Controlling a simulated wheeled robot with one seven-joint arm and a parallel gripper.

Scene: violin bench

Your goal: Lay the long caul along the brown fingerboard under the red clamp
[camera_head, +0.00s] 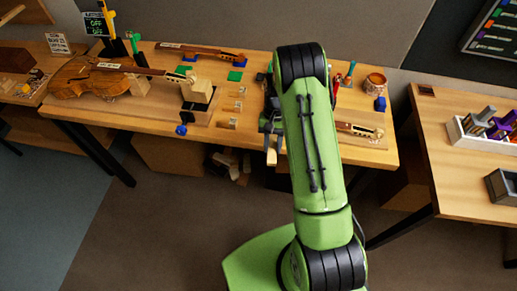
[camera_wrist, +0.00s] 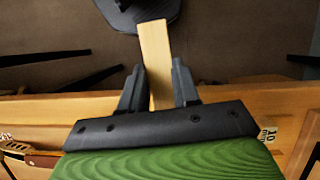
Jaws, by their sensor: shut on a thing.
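My gripper (camera_wrist: 158,88) is shut on a long pale wooden caul (camera_wrist: 154,45), which sticks out beyond the fingertips in the wrist view. In the head view the caul (camera_head: 271,157) hangs by the bench's front edge, just left of my arm. A brown fingerboard (camera_head: 358,130) with a pale label lies on a board right of my arm; its left part is hidden. A small red part (camera_head: 335,84), perhaps the red clamp, shows behind my arm, mostly hidden. Another neck with a brown fingerboard (camera_head: 190,48) lies at the back.
A violin (camera_head: 92,82) lies on the bench (camera_head: 155,117) at left. Small pale blocks and green pads stand mid-bench. A jar (camera_head: 375,83) and a blue item stand at back right. A second table (camera_head: 450,165) at right bears a bin of clamps. Labelled parts (camera_wrist: 30,157) show in the wrist view.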

